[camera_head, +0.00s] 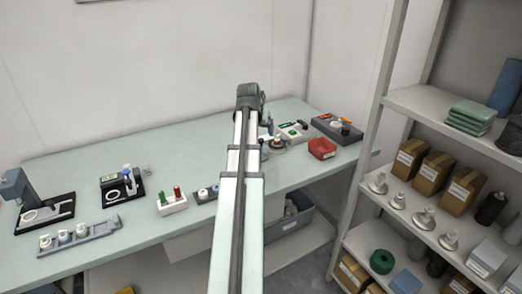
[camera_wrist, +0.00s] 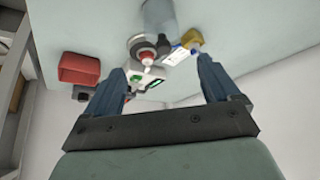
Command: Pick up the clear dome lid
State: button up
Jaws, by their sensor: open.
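I cannot make out a clear dome lid for certain in either view. A pale bluish, see-through-looking rounded body (camera_wrist: 158,16) shows at the top of the wrist view, above a round piece with a red ring (camera_wrist: 143,48). It could be the dome, but its shape is cut off by the frame edge. My gripper (camera_wrist: 161,67) is open, its two dark blue fingers spread wide with nothing between them touching. In the head view my arm reaches over the bench's right half and hides most of the gripper.
A red bin (camera_head: 322,149) and a dark tray (camera_head: 337,129) stand on the bench (camera_head: 140,150) to the right of my arm. A white block with red and green pieces (camera_head: 172,203) stands left. A shelf unit (camera_head: 425,103) on the right carries boxes and several knobbed pale pieces (camera_head: 424,218).

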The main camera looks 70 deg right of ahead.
aim_at(262, 143)
jog(key=x, duration=0.6)
jog(key=shift+d+f, duration=0.15)
jog(key=shift+f, duration=0.15)
jog(key=shift+w+x, duration=0.1)
jog(key=shift+x, duration=1.2)
jog(key=shift+w+x, duration=0.15)
jog(key=shift+x, duration=1.2)
jog(key=c, duration=1)
